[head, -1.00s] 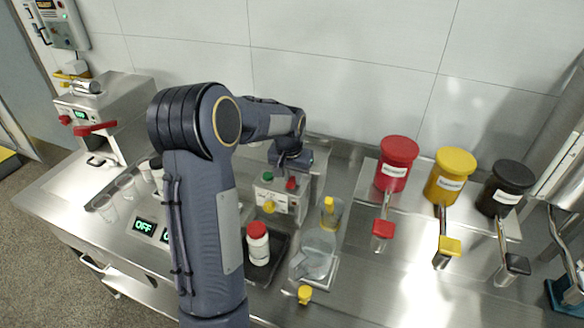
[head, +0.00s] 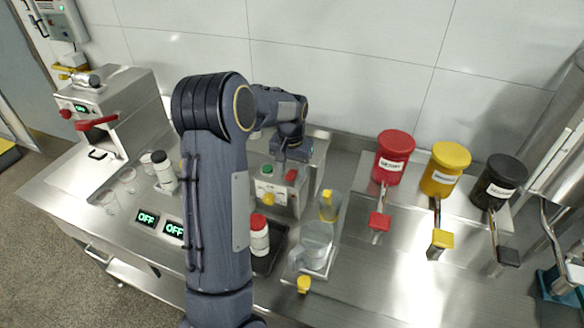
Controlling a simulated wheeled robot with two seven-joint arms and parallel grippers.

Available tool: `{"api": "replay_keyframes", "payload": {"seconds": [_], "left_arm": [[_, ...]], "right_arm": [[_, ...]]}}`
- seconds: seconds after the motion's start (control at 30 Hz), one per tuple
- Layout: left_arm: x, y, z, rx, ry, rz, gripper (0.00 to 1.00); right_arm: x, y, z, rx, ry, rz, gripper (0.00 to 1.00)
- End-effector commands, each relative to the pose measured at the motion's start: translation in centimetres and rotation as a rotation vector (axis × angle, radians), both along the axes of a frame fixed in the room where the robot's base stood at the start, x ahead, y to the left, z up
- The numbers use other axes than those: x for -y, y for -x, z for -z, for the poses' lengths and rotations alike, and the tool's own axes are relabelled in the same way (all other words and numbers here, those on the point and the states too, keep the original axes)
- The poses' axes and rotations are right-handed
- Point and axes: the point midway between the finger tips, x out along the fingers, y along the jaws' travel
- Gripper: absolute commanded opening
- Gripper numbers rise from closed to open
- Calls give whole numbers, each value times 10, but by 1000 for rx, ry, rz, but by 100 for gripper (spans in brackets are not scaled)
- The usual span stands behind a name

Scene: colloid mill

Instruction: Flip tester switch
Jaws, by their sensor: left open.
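A grey metal tester box (head: 277,192) stands in the middle of the counter against the back. Its front face carries a green button (head: 267,170), a red switch (head: 291,175) and a yellow knob (head: 268,199). My left gripper (head: 291,157) hangs just above and behind the red switch, pointing down. It is open, with its fingers small and dark against the wrist. I cannot tell whether it touches the switch. My left arm crosses the foreground and hides part of the counter left of the box. My right gripper is not in view.
Red (head: 394,158), yellow (head: 445,171) and black (head: 498,183) canisters stand on the right. Glass beakers (head: 130,181) and lit OFF displays (head: 146,218) lie left.

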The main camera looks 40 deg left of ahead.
Motion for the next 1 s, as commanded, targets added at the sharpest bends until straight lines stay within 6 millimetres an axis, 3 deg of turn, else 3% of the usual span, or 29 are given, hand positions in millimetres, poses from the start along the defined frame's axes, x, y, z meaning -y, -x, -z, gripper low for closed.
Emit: {"api": "replay_keyframes", "payload": {"seconds": [0.5,1.0], "left_arm": [[1,3,-70,4,-1,0,44],[1,4,-77,1,0,0,44]], "right_arm": [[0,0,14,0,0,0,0],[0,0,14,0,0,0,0]]}}
